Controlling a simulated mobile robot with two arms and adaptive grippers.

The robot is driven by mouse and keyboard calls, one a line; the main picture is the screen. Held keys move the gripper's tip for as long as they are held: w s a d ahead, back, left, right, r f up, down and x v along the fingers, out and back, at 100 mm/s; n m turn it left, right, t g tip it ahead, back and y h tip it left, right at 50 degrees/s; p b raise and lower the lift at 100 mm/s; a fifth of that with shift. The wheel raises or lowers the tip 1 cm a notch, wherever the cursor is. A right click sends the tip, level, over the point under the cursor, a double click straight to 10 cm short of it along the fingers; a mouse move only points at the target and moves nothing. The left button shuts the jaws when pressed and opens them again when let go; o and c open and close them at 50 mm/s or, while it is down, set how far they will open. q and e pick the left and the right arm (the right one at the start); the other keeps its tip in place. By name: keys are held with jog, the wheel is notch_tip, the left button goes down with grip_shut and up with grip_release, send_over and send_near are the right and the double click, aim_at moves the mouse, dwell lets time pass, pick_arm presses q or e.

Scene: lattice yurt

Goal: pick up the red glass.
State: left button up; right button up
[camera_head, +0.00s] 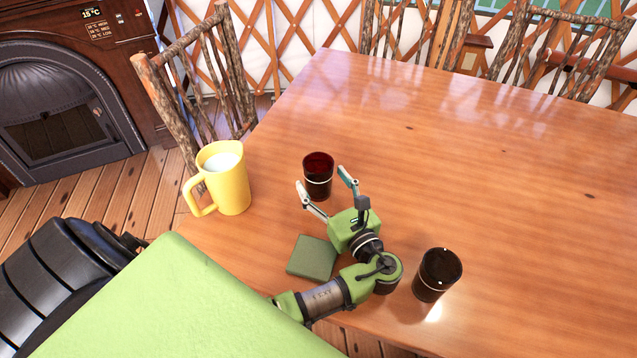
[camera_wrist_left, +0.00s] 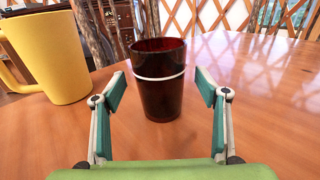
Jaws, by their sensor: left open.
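The red glass (camera_head: 318,178) stands upright on the wooden table, a dark red tumbler with a pale band. In the left wrist view the red glass (camera_wrist_left: 158,88) stands just ahead, between the lines of the two fingers. My left gripper (camera_head: 326,184) is open and empty, with its fingers spread on the near side of the glass. In the left wrist view the gripper (camera_wrist_left: 160,92) shows a finger at each side, with clear gaps to the glass. My right gripper is not in view.
A yellow pitcher (camera_head: 226,180) with white contents stands left of the glass. A dark glass (camera_head: 436,276) stands near the front edge, right of my arm. A green square (camera_head: 312,257) lies beside my gripper. The table (camera_head: 480,150) is clear at the back and right.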

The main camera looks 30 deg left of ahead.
pick_arm(q)
jog(key=x, duration=0.2)
jog(key=shift+w+a+f+b, duration=0.1)
jog(key=shift+w+a+b, duration=0.05)
jog(key=shift+a+b, duration=0.25)
jog(key=c, duration=1.2)
